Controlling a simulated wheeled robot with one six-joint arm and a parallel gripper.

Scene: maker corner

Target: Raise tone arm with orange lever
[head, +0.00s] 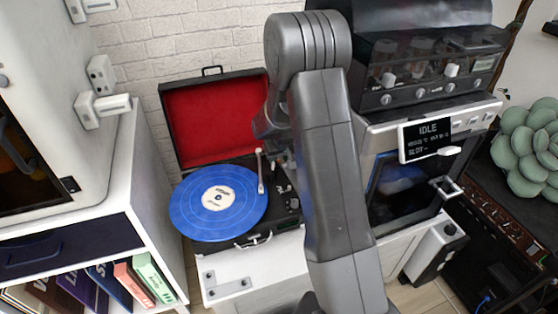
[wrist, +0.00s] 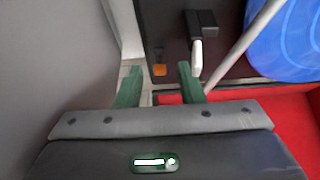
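The record player (head: 163,105) stands open with its red-lined lid up and a blue record (head: 233,217) on it. Its pale tone arm (head: 260,172) lies along the record's right edge; in the wrist view a pale rod (wrist: 245,45), likely the tone arm, runs past the blue record (wrist: 290,40). A small orange piece (wrist: 159,69), likely the lever, sits on the dark deck. My gripper (wrist: 158,70) is open, with two green fingers apart and the orange piece between their tips in the picture. Height above it cannot be told. The head view hides my gripper behind my arm.
A black block with a white stub (wrist: 196,55) is close to the right finger. The red lid lining (wrist: 290,120) is near below. A machine with a display (head: 425,140) stands right of the player, a white shelf (head: 150,200) left.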

